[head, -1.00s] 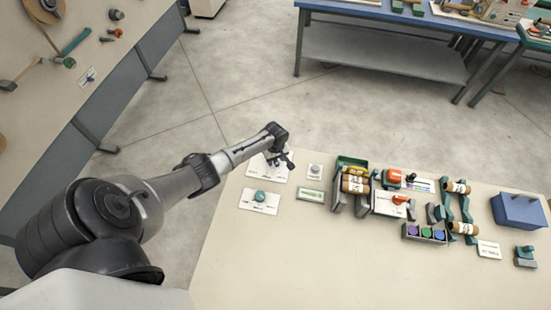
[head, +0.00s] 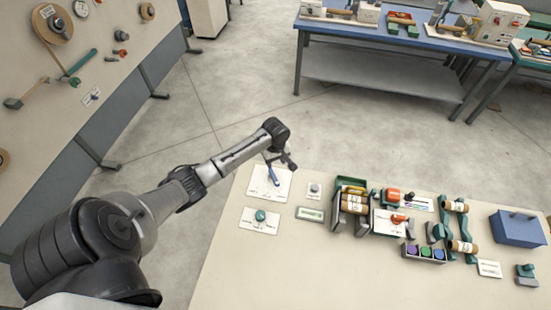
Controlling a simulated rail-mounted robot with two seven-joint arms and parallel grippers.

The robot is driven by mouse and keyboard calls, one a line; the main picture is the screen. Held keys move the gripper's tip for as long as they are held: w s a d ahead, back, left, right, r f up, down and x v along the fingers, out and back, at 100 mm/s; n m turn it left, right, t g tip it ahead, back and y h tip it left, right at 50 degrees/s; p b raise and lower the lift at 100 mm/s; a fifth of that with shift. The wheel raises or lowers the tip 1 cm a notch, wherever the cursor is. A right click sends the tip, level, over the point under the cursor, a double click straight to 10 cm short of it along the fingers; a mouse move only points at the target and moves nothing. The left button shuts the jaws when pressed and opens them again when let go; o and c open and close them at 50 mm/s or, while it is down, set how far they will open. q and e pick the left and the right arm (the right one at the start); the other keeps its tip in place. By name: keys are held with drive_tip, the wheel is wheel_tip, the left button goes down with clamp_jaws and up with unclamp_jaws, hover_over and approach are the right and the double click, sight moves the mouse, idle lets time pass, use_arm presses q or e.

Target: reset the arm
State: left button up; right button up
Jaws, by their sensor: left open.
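My left arm comes in from the left, and its open gripper (head: 284,163) is over the far left corner of the beige table, just above a white card (head: 258,190). A blue lever (head: 273,177) stands tilted on that card, just below the fingers. The gripper looks empty and apart from the lever, though the gap is small. Nearer, a second white card (head: 251,221) carries a round green knob (head: 260,215). My right gripper is not in view.
On the beige table (head: 300,270), a grey button (head: 314,189), a small green display (head: 310,215), brown rolls on stands (head: 354,204) and a blue box (head: 518,229) stand to the right. The table's near part is clear. A blue bench (head: 400,27) stands beyond.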

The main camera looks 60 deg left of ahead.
use_arm(q)
drive_tip(key=shift+r, duration=0.45)
idle(0.5)
